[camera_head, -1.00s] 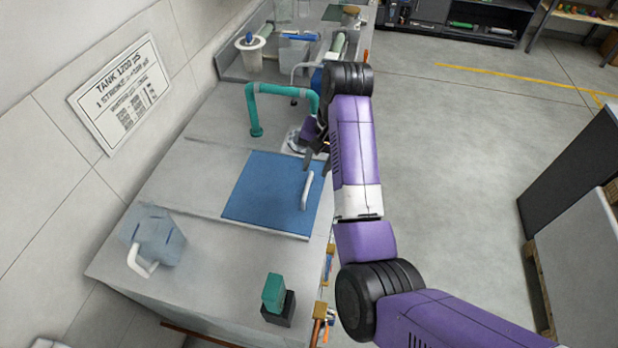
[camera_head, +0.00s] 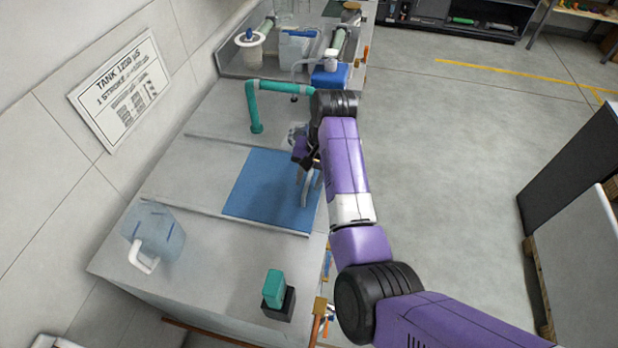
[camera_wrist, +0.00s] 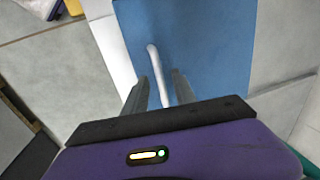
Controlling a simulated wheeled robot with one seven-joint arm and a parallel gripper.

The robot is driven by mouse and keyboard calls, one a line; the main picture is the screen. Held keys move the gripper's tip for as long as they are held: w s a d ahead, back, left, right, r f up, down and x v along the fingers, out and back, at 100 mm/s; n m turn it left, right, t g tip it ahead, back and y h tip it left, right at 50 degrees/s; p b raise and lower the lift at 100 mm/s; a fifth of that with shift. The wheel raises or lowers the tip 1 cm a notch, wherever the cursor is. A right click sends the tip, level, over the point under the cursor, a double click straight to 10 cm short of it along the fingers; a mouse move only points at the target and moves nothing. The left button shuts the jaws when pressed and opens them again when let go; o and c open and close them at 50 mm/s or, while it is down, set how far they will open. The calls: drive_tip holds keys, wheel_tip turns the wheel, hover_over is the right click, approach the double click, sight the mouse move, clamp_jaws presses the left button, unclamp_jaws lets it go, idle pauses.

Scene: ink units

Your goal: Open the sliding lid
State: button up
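The sliding lid (camera_head: 262,187) is a flat blue panel set in the grey counter, between two thin rails. It also fills the upper middle of the wrist view (camera_wrist: 205,45). A white bar handle (camera_wrist: 157,70) stands near the lid's right edge in the head view. My gripper (camera_wrist: 162,80) is over the lid with its two grey fingers apart, one on each side of the handle in the picture. In the head view my gripper (camera_head: 308,180) is at the handle and partly covers it. I cannot tell whether the fingers touch the handle.
A teal pipe (camera_head: 252,108) rises behind the lid. A clear jug with a white handle (camera_head: 160,235) stands at the front left. A teal block on a black base (camera_head: 275,290) sits near the front edge. The counter left of the lid (camera_head: 190,180) is bare.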

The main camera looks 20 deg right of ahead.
clamp_jaws()
idle(1.3)
